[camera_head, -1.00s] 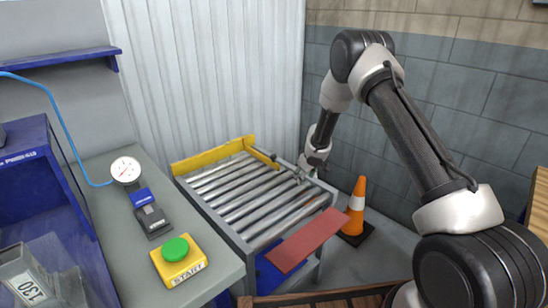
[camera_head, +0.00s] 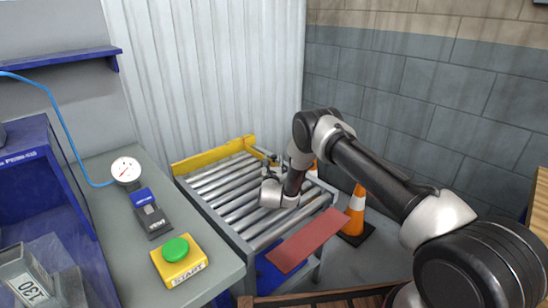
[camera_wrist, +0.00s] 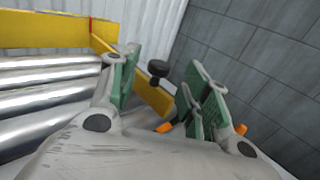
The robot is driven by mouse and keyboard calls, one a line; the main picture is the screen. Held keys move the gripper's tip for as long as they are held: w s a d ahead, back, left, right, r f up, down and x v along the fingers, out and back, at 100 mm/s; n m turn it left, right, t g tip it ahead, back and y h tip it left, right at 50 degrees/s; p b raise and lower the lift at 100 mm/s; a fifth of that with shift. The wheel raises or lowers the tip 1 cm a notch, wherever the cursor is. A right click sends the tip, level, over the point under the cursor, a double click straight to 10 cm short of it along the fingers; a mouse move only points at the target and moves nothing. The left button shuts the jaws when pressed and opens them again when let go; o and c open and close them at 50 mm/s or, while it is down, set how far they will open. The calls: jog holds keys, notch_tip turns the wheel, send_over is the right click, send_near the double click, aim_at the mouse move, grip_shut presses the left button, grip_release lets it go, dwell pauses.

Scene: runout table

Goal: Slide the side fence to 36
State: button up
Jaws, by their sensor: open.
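The yellow side fence (camera_head: 262,152) runs along the far right edge of the roller table (camera_head: 222,200), partly hidden by my gripper in the head view. In the wrist view the side fence (camera_wrist: 152,95) slopes down to the right, with a black knob (camera_wrist: 158,69) standing beside it. My gripper (camera_head: 268,172) is low over the far right part of the rollers. In the wrist view its green-padded fingers are open (camera_wrist: 164,75), and the knob shows between them, apart from both. A red mark (camera_wrist: 91,25) shows on the yellow rail. No scale number is readable.
A yellow end rail (camera_head: 205,158) crosses the table's far end. A red plate (camera_head: 305,240) lies at the near right. An orange cone (camera_head: 357,210) stands right of the table by the block wall. A bench with a green start button (camera_head: 175,248) is at left.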

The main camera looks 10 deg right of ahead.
aim_at(274, 157)
jog(key=shift+w+d, duration=0.25)
jog(key=shift+w, duration=1.15)
jog(key=shift+w+d, duration=0.2)
jog(key=shift+w, duration=1.15)
grip_shut()
jog(key=shift+s, duration=0.1)
